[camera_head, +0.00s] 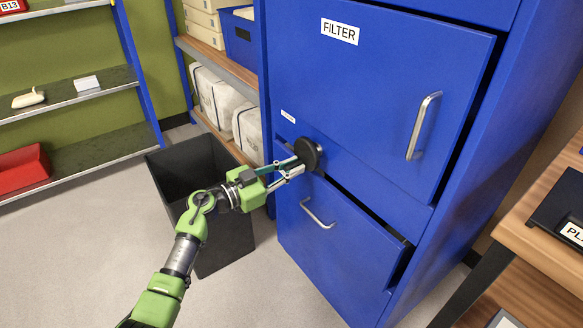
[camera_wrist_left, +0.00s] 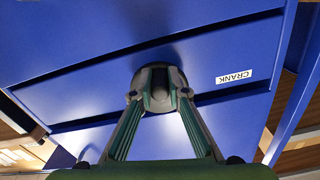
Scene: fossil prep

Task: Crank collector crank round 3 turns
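The blue collector cabinet (camera_head: 385,95) stands upright, with a FILTER label on its upper door. The black round crank (camera_head: 308,152) sticks out from its front between the upper door and the lower drawer. In the left wrist view a dark knob of the crank (camera_wrist_left: 158,101) sits between my fingers, beside an upside-down CRANK label (camera_wrist_left: 234,76). My left gripper (camera_head: 293,166) reaches in from the lower left; its fingertips look closed on both sides of the knob. The fingers partly hide the crank's shape. My right gripper is not in view.
A black open bin (camera_head: 230,235) stands on the floor, left of the cabinet and close behind my left arm. Shelves with white bundles (camera_head: 220,100) stand behind it. A wooden bench (camera_head: 545,225) is at the right. The floor at the lower left is clear.

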